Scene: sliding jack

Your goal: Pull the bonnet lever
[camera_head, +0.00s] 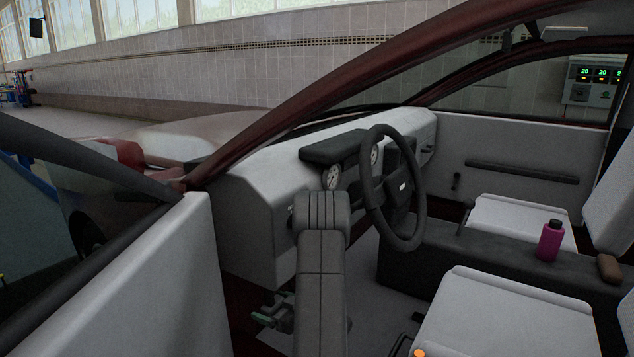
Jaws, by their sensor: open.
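My arm rises from the bottom middle, bends in front of the dashboard and drops down again behind its own link. My gripper (264,319) shows only in part, low in the driver's footwell, left of that link. Its small green-tipped end points left, beside the door opening. The jaws are open, and I see nothing held between them. I cannot make out the bonnet lever; the area around the gripper is dark and partly hidden by my arm.
The steering wheel (393,188) and dashboard (260,205) are right of and above the gripper. The open door (165,275) stands at left. The driver's seat (505,320) is at lower right. A magenta bottle (550,241) stands on the centre console (455,262).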

